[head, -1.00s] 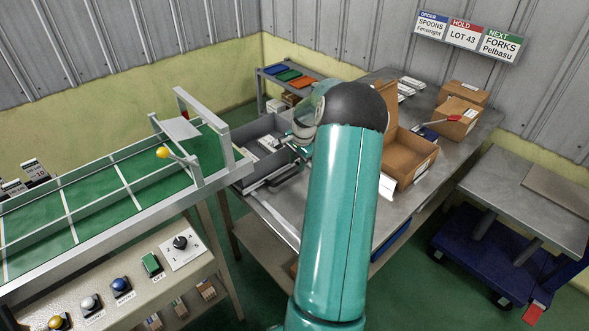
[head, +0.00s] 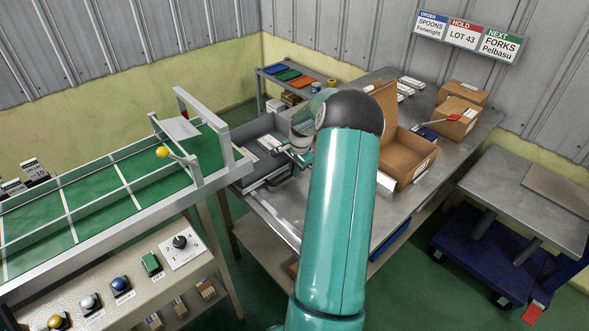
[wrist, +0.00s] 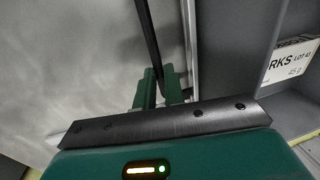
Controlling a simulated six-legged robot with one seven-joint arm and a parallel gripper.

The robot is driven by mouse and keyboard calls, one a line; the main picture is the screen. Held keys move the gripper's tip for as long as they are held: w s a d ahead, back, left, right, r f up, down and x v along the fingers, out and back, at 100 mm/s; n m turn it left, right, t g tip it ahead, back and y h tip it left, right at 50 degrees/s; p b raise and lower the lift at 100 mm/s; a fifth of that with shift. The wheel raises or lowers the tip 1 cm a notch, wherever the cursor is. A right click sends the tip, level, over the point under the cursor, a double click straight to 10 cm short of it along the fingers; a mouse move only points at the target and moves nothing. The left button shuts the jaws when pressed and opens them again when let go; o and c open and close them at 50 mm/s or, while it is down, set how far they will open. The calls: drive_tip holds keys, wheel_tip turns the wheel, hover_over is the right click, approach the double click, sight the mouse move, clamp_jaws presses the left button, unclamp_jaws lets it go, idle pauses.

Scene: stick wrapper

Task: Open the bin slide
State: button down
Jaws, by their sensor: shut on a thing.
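The grey bin (head: 246,133) stands on the metal table, left of my arm, with white packets inside. In the wrist view its grey wall (wrist: 262,60) runs along the right. A thin black bar (wrist: 148,40), which looks like the slide's handle, comes down from the top of the wrist view to my gripper (wrist: 160,88). My gripper's green fingers are shut on this bar. In the head view my gripper (head: 284,153) is over the bin's near right side, partly hidden by my wrist. How far the slide stands open is unclear.
An open cardboard box (head: 405,160) stands right of my arm. A green-bedded conveyor (head: 110,190) with metal rails is at left.

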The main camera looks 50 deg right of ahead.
drive_tip(key=shift+s, duration=0.15)
drive_tip(key=s+a, duration=0.1)
drive_tip(key=s, duration=0.6)
drive_tip(key=s+a, duration=0.2)
drive_tip(key=s, duration=0.5)
drive_tip(key=s+a, duration=0.2)
drive_tip(key=s, duration=0.5)
drive_tip(key=shift+s, duration=0.4)
drive_tip(key=c, duration=1.5)
unclamp_jaws()
drive_tip(key=r, duration=0.4)
drive_tip(key=s+r, duration=0.1)
drive_tip(key=r, duration=0.4)
drive_tip(key=s+r, duration=0.1)
drive_tip(key=r, duration=0.3)
drive_tip(key=shift+s+a+r, duration=0.25)
drive_tip(key=shift+r, duration=0.05)
